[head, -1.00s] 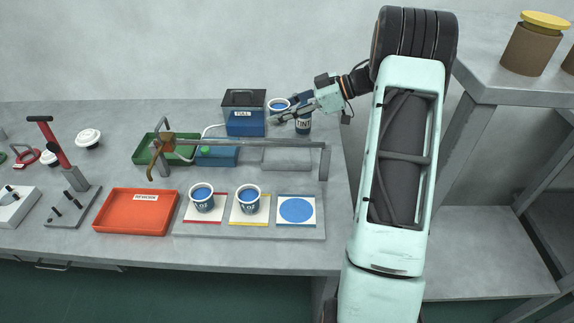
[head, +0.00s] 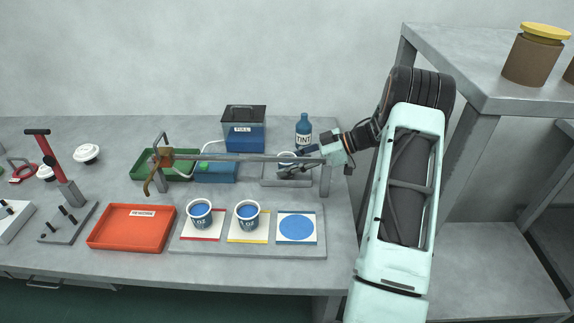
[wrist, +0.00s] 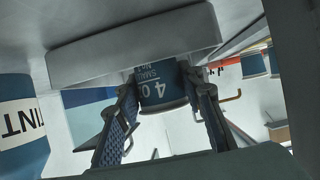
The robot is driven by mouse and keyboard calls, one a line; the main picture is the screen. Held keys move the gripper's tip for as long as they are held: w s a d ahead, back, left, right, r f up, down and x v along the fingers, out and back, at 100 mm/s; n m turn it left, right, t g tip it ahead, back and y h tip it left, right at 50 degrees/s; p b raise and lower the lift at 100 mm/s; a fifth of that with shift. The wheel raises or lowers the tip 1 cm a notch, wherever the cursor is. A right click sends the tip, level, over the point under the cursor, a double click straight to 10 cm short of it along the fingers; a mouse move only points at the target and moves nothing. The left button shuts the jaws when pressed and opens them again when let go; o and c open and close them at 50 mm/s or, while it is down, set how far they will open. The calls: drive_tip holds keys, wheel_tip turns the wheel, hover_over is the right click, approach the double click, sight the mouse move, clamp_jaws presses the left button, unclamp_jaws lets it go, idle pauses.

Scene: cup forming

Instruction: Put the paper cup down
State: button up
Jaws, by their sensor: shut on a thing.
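A tint bottle (head: 304,131) stands just behind my gripper. A metal rail (head: 235,160) crosses in front. Two blue-filled cups stand on the red card (head: 214,236) and yellow card (head: 236,238); the blue-circle card (head: 297,228) is empty. A FULL box (head: 245,138) stands behind.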

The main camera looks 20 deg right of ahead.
drive_tip(key=shift+r, duration=0.1)
drive_tip(key=o, duration=0.5)
drive_tip(key=shift+f, duration=0.2)
drive_tip(key=shift+o, duration=0.2)
drive_tip(key=shift+r, duration=0.1)
drive_tip(key=shift+d+r, duration=0.2)
drive_tip(key=v, duration=0.7)
drive_tip(key=shift+p, duration=0.3)
